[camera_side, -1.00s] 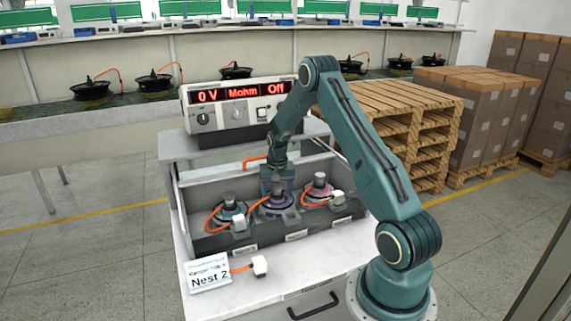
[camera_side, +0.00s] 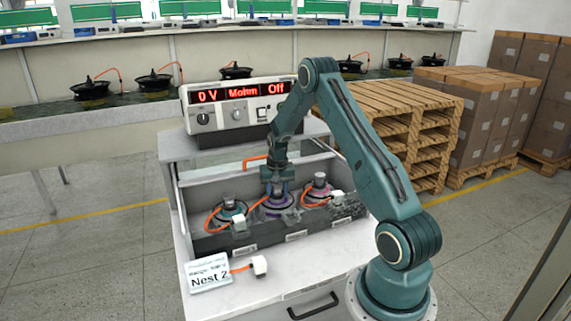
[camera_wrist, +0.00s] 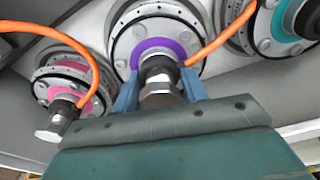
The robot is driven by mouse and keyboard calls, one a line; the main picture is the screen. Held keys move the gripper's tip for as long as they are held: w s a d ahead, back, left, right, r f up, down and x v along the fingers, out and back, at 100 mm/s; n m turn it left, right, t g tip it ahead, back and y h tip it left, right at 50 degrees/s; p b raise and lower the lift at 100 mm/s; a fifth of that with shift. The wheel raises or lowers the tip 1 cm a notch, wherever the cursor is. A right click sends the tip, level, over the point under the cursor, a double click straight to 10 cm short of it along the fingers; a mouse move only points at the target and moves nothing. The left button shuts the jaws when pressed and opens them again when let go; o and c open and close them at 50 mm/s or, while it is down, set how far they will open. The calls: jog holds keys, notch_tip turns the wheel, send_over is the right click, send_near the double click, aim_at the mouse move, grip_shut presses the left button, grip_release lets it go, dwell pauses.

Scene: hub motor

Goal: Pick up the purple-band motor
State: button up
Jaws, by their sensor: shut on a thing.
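The purple-band motor (camera_side: 276,208) sits in the middle place of the grey test box, between two other motors. In the wrist view its purple band (camera_wrist: 181,46) circles a dark shaft with a metal nut. My gripper (camera_side: 277,188) is over this motor, pointing down. In the wrist view its two blue fingers (camera_wrist: 160,92) stand on either side of the shaft and are shut on it. The motor's underside is hidden, so I cannot tell whether it touches the box floor.
A teal-band motor (camera_side: 230,212) stands to the left and a pink-band motor (camera_side: 319,194) to the right, both close. Orange cables with white connectors (camera_side: 239,223) cross the box front. A meter (camera_side: 240,105) stands behind. A "Nest 2" card (camera_side: 208,273) lies in front.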

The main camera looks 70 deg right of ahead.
jog(key=shift+w+d+r, duration=0.1)
jog(key=shift+r, duration=0.25)
notch_tip(320, 180, up, 20)
jog(key=shift+f, duration=0.15)
dwell(0.6)
dwell(0.7)
